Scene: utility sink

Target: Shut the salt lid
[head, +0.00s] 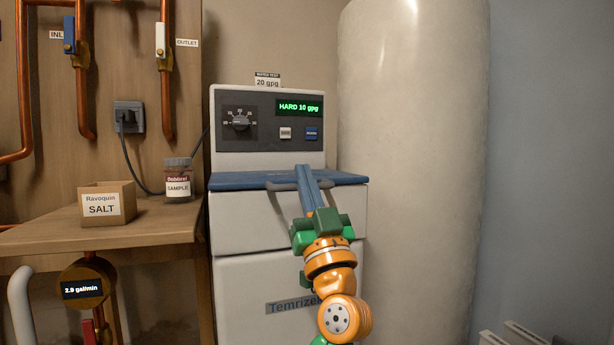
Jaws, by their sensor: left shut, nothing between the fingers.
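The salt lid (238,181) is a blue slab on top of the white softener cabinet (250,226). It lies flat, or nearly so, across the cabinet top; I see no gap below its front edge. A grey handle (284,186) shows at its front, partly hidden by my gripper. My left gripper (304,170) is shut and empty, with its long blue-grey fingers reaching over the front edge and the lid's top. I cannot tell whether the fingertips touch the lid. My right gripper is not in view.
The control panel (262,131) rises behind the lid and reads "HARD 10 gpg". A wooden bench (150,228) at left holds a salt box (128,190) and a sample jar (178,184). A tall pale tank (415,130) stands close on the right.

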